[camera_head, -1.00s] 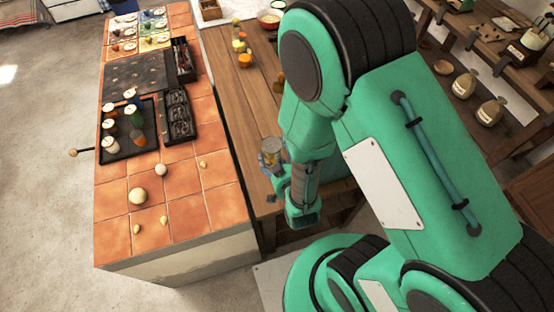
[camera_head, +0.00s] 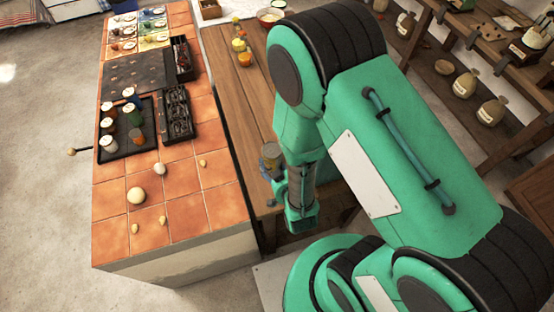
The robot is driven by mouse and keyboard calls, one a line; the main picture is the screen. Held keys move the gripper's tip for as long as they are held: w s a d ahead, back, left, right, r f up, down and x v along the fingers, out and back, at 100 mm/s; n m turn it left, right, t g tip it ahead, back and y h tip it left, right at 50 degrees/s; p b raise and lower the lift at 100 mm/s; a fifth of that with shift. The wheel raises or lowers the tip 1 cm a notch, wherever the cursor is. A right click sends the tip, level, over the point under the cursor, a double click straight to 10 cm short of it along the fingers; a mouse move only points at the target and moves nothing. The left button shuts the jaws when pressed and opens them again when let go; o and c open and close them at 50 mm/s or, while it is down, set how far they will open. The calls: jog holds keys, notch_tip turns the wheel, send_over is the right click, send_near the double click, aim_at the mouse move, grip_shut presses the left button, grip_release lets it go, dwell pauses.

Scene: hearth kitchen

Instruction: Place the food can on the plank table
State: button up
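I cannot tell whether the can's base touches the planks.
A tiled counter (camera_head: 165,215) runs along the table's left side, with a dark tray (camera_head: 125,150) of jars. Yellow and orange items (camera_head: 240,45) and a bowl (camera_head: 270,16) stand at the table's far end. The planks between are largely clear.

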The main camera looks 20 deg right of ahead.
aim_at(278, 161)
jog(key=shift+o, duration=0.7)
jog(key=shift+r, duration=0.15)
jog(key=v, duration=0.1)
jog(key=p+v, duration=0.1)
jog(key=v, duration=0.1)
jog(key=shift+r, duration=0.35)
notch_tip(278, 161, up, 6)
jog(key=p, duration=0.1)
jog(key=shift+r+p, duration=0.15)
jog(key=shift+p, duration=0.2)
